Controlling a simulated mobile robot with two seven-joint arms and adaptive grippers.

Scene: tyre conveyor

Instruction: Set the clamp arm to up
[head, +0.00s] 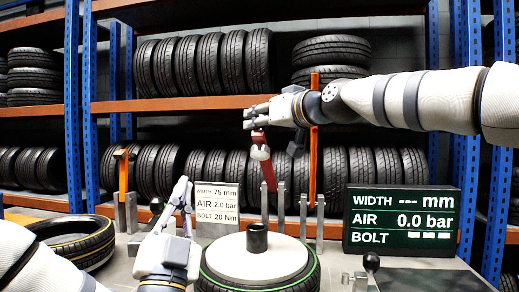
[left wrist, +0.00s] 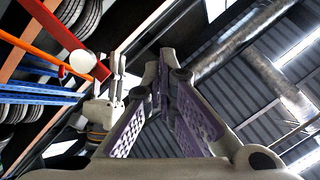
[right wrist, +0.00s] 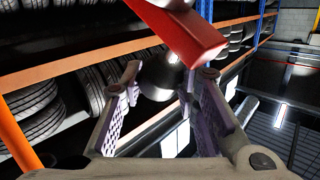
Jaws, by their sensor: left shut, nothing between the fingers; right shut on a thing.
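The clamp arm is a red bar (head: 268,174) with a pale round knob (head: 260,152). It stands steeply, tilted slightly, behind the tyre (head: 310,278) in the head view. My right gripper (head: 251,116) is at its upper end, shut on it. In the right wrist view the red bar (right wrist: 192,38) crosses above the fingers, with a dark rounded part between them. In the left wrist view the bar (left wrist: 58,27) and knob (left wrist: 83,62) show beside my right gripper. My left gripper (head: 184,188) is shut and empty, pointing up left of the tyre.
An orange post (head: 314,165) stands right of the clamp arm, with grey uprights (head: 302,215) around. A display (head: 402,221) and a black-knobbed lever (head: 371,263) are at the right. A white sign (head: 216,205) stands behind my left gripper. Another tyre (head: 75,240) lies at the left.

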